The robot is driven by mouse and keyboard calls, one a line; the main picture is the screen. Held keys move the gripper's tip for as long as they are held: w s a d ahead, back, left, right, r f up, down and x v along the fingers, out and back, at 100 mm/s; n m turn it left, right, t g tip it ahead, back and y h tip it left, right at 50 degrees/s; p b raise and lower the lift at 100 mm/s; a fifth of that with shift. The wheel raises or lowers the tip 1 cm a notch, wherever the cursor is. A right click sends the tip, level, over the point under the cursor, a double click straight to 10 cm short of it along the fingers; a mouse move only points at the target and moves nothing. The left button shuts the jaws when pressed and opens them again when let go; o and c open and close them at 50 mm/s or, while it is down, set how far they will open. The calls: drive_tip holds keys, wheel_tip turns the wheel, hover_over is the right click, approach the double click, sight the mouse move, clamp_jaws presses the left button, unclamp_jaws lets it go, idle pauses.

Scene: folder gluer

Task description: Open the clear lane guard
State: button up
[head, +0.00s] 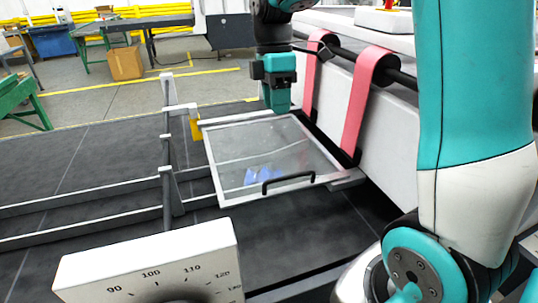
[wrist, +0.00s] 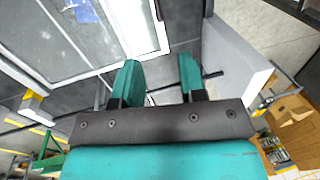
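The clear lane guard (head: 235,150) is a see-through panel in a pale metal frame, lying roughly flat over the lane. Its black bar handle (head: 288,180) is on the edge nearest the head camera. A blue item shows through the panel. My gripper (head: 277,108) points down near the guard's far edge, away from the handle; I cannot tell its height above the frame. In the wrist view, my gripper (wrist: 160,75) has its two teal fingers apart with nothing between them. The guard's frame (wrist: 160,32) is at upper left there, and the handle is not visible.
Pink belts (head: 368,100) on a black bar and a white machine side (head: 395,135) stand right of the guard. A metal rail post (head: 168,150) with a yellow block is at left. A white dial panel (head: 150,265) is in front. Cardboard boxes (wrist: 290,110) show in the wrist view.

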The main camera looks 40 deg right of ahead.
drive_tip(key=s+f, duration=0.1)
drive_tip(key=f, duration=0.4)
drive_tip(key=f+p, duration=0.1)
drive_tip(key=f, duration=0.5)
drive_tip(key=s+f+p, duration=0.1)
drive_tip(key=f, duration=0.5)
drive_tip(key=shift+s+a, duration=0.1)
drive_tip(key=shift+s, duration=0.2)
drive_tip(key=shift+p, duration=0.3)
clamp_jaws()
